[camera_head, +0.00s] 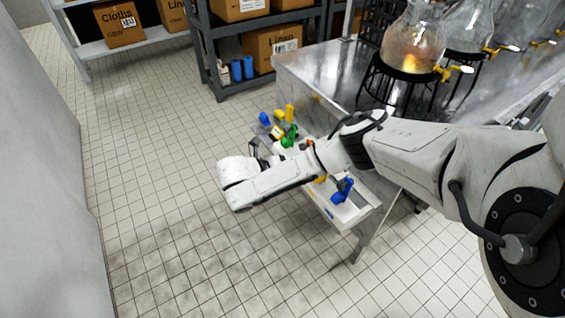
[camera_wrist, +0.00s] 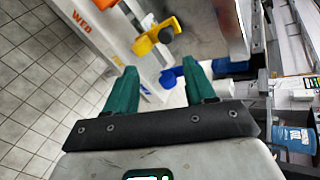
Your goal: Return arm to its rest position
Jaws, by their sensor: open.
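My arm reaches from the right edge of the head view, with its white link (camera_head: 270,182) over the floor beside the bench. In the wrist view, my gripper (camera_wrist: 160,84) has two green fingers set well apart, with nothing held between them. Beyond the fingertips is a white tray (camera_wrist: 95,20) with an orange "WED" label. A yellow piece (camera_wrist: 152,36) and a blue piece (camera_wrist: 172,76) are near it. In the head view I cannot clearly make out the fingers; green, yellow and blue shapes crowd together behind my arm.
A metal bench (camera_head: 318,85) carries glass flasks (camera_head: 413,42) with yellow taps on black stands. A white tray (camera_head: 345,212) with a blue piece (camera_head: 342,189) is at the bench's near side. A shelf (camera_head: 205,60) with boxes stands behind. The tiled floor at left is clear up to a wall (camera_head: 45,170).

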